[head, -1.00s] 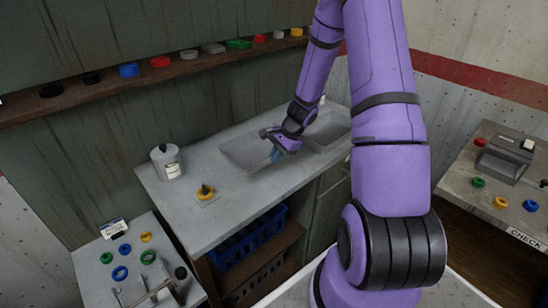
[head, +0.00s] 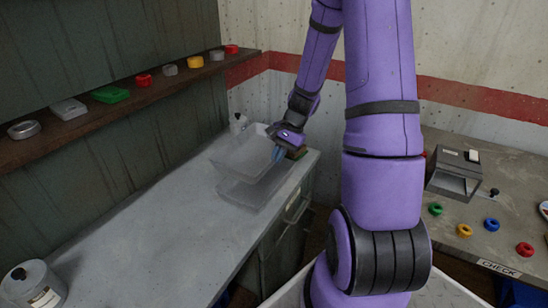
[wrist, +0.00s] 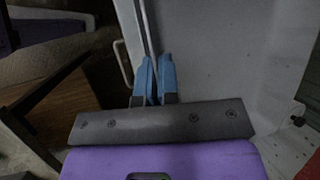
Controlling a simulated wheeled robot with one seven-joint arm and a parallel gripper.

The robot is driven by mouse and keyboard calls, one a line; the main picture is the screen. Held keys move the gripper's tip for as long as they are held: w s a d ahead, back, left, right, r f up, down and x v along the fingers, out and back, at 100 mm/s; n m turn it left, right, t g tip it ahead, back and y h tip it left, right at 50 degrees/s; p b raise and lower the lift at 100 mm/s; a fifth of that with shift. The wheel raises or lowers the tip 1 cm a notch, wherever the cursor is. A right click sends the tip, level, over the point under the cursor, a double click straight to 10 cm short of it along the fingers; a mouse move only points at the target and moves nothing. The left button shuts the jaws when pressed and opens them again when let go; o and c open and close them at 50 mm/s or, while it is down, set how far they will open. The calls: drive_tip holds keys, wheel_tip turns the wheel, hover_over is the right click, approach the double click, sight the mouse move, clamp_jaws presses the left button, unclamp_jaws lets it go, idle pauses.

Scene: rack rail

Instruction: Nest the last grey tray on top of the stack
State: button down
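A grey tray (head: 238,157) is in my gripper at its right side, over the grey stack (head: 238,192) on the counter. The held tray looks slightly tilted, and I cannot tell whether it touches the stack. My gripper (head: 278,154) has its blue fingers at the tray's right wall. In the wrist view my gripper (wrist: 154,62) is nearly closed with the thin tray wall between the fingers, and the grey tray (wrist: 215,60) spreads to the right. How many trays the stack has cannot be told.
The grey counter (head: 150,230) is clear in front of the stack. A white bottle (head: 238,124) stands behind the trays and a metal canister (head: 34,287) at the near left. A shelf (head: 100,117) with small items runs along the wall. A side table (head: 480,215) stands at right.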

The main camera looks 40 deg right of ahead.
drive_tip(key=shift+d+f, duration=0.2)
drive_tip(key=shift+d, duration=0.05)
drive_tip(key=shift+f, duration=2.6)
drive_tip(key=shift+f, duration=1.1)
drive_tip(key=c, duration=1.3)
unclamp_jaws()
drive_tip(key=shift+o, duration=0.2)
drive_tip(key=shift+s, duration=0.1)
drive_tip(key=shift+c, duration=0.8)
drive_tip(key=v, duration=0.6)
drive_tip(key=shift+a+r, duration=0.25)
drive_tip(key=shift+r, duration=0.25)
